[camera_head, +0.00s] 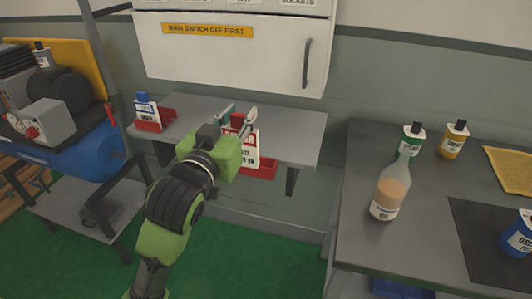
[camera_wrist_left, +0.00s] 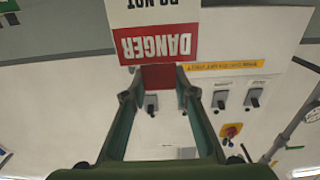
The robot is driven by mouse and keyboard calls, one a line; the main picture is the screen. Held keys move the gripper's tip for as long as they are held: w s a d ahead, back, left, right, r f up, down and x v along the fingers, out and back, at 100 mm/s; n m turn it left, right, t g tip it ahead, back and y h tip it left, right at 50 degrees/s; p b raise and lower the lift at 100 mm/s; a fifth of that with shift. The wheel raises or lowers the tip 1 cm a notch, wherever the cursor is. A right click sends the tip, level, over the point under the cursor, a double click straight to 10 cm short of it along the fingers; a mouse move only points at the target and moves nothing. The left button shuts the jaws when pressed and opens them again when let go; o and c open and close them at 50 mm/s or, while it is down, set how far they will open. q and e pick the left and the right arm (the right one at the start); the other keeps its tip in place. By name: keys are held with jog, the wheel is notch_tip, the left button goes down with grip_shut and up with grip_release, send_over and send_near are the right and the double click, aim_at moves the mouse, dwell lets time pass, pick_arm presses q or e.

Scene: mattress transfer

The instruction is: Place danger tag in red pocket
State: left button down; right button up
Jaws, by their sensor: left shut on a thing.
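The danger tag (camera_head: 246,155) is white with a red top band and hangs upright at my left gripper (camera_head: 239,113). In the left wrist view the danger tag (camera_wrist_left: 155,44) appears upside down, with its red end between the fingers of my left gripper (camera_wrist_left: 159,95). The gripper is shut on it. A red pocket (camera_head: 264,171) sits at the front edge of the grey shelf, just below and behind the tag. The tag and my arm cover its left part; I cannot tell whether the tag touches it. My right gripper is out of view.
A white cabinet (camera_head: 220,60) hangs above. A grey workbench (camera_head: 365,150) with several bottles is on the right; a blue compressor (camera_head: 85,155) is left.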

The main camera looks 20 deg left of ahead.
pick_arm(q)
jog(key=w+f, duration=1.1)
jog(key=shift+f, duration=0.3)
jog(key=shift+d, duration=0.15)
jog(key=shift+f, duration=0.25)
jog(key=c, duration=1.6)
grip_release()
jog(key=shift+r, duration=0.1)
jog(key=shift+c, duration=0.2)
jog(key=shift+r, duration=0.1)
